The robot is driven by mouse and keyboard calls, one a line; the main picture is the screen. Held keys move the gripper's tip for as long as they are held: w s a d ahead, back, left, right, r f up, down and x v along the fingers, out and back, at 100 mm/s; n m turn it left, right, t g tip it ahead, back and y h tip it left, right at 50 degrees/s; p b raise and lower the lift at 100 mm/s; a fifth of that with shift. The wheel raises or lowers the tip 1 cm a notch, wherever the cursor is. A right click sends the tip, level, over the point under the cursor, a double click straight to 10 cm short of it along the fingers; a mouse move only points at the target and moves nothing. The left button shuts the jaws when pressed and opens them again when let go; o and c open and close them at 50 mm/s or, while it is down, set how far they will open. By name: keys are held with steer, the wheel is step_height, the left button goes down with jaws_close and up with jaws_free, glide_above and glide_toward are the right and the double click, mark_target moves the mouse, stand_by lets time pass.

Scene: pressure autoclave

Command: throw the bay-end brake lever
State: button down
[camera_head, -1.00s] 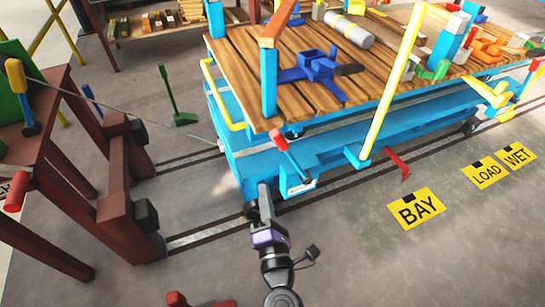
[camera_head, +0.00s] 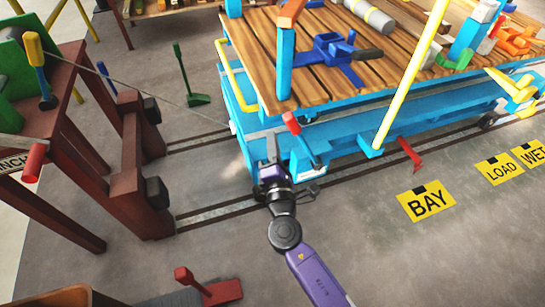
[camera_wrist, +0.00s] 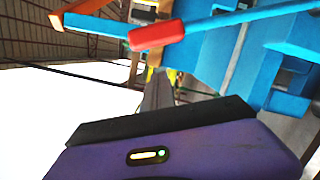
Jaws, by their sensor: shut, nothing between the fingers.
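A lever with a red handle (camera_head: 291,123) stands tilted at the near left corner of the blue cart (camera_head: 345,134), above a small white label that I cannot read. It looks like the brake lever. Its red grip (camera_wrist: 157,35) and blue shaft (camera_wrist: 235,19) cross the top of the wrist view. My gripper (camera_head: 270,163) is shut and empty, just left of and below the red handle, close to the cart's end. In the wrist view the purple gripper body fills the bottom, and a gap shows between it and the lever.
A dark red winch stand (camera_head: 128,165) is at left, with a red handle (camera_head: 34,163). Rails (camera_head: 215,213) run under the cart. A green lever (camera_head: 190,80) and two red floor pieces, one by the rail (camera_head: 410,153) and one at front (camera_head: 210,287), stand around. A yellow BAY sign (camera_head: 426,203) lies right.

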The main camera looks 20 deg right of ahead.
steer(key=shift+s+d+r, duration=0.1)
steer(key=shift+d+r, duration=0.25)
steer(key=shift+d, duration=0.4)
steer(key=shift+s+d+r, duration=0.1)
steer(key=shift+d+r, duration=0.2)
steer(key=shift+d, duration=0.45)
steer(key=shift+d, duration=0.1)
